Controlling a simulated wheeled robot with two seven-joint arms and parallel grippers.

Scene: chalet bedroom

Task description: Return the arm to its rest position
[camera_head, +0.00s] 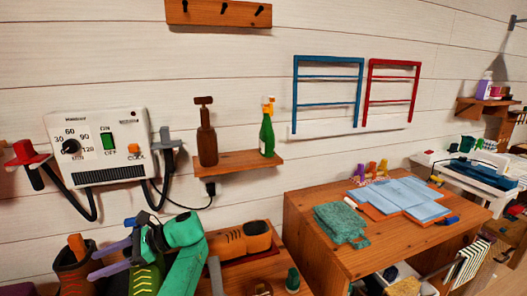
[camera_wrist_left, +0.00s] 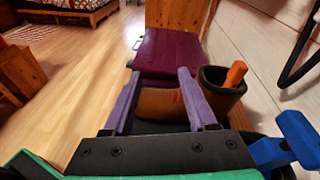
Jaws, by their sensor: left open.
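My left arm, green with a dark wrist, comes in at the lower left of the head view. My left gripper (camera_head: 92,263) has two purple fingers, spread apart with nothing between them, pointing left beside a brown boot (camera_head: 72,272) with an orange piece in its top. In the left wrist view the open gripper (camera_wrist_left: 159,71) also shows. Beyond its fingers are a brown shoe part (camera_wrist_left: 158,103) and a dark boot (camera_wrist_left: 218,92) with an orange piece. I cannot tell whether the fingers touch them. My right gripper is not in view.
A wall heater control box (camera_head: 100,145) hangs above the arm. A small shelf (camera_head: 236,163) holds two bottles. An orange-brown shoe (camera_head: 240,240) lies right of the arm. A wooden desk (camera_head: 300,225) with a green cloth and blue papers stands further right. A purple case (camera_wrist_left: 165,50) lies beyond the fingers.

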